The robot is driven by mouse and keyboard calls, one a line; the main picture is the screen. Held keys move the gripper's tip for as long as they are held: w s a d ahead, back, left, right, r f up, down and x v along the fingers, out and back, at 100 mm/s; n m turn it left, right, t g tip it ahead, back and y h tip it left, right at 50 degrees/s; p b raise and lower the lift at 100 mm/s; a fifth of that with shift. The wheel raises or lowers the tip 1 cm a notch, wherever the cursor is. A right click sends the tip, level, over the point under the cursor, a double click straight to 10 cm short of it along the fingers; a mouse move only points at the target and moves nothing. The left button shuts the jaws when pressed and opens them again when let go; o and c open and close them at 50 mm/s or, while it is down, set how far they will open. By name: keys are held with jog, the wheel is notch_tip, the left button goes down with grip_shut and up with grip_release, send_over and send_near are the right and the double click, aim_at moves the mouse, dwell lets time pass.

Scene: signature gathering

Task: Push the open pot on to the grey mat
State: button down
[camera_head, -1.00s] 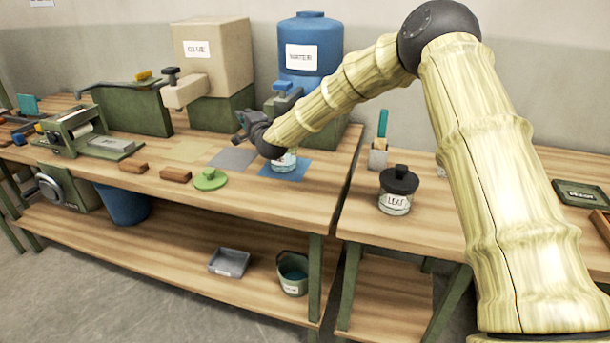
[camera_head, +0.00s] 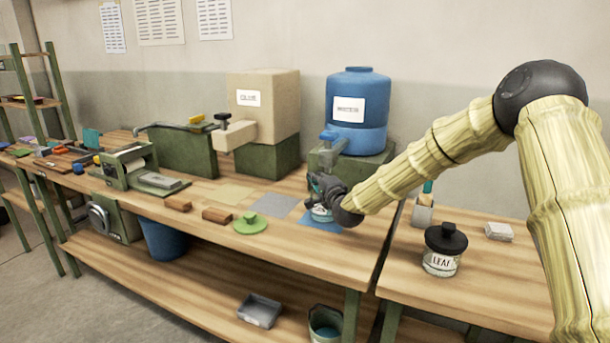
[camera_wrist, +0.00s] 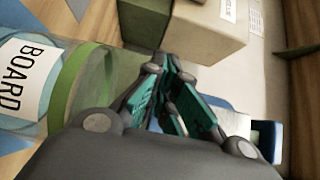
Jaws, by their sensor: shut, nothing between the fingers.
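The open pot (camera_head: 321,214) stands upright on the blue mat (camera_head: 334,227), partly hidden by my gripper. Its glass side, "BOARD" label and green band show large at the left of the wrist view (camera_wrist: 75,85). The grey mat (camera_head: 276,205) lies bare just left of the blue mat. My gripper (camera_head: 314,180) is shut and empty, close beside and above the pot's rim. Its teal finger pads show together in the wrist view (camera_wrist: 172,103). I cannot tell whether it touches the pot.
A green lid (camera_head: 250,224) and brown blocks (camera_head: 217,215) lie along the front edge. The glue box (camera_head: 262,105) and blue water tank (camera_head: 358,110) stand behind. A lidded jar (camera_head: 443,255) stands on the right table.

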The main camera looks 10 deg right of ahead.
jog(key=s+d+p, duration=0.2)
jog(key=s+d, duration=0.5)
jog(key=d, duration=0.3)
notch_tip(320, 180, down, 10)
jog(key=shift+w+f+p, duration=0.1)
jog(key=shift+w+p, duration=0.05)
jog(key=shift+p, duration=0.75)
jog(key=shift+w+a, duration=0.25)
jog(key=shift+a, duration=0.15)
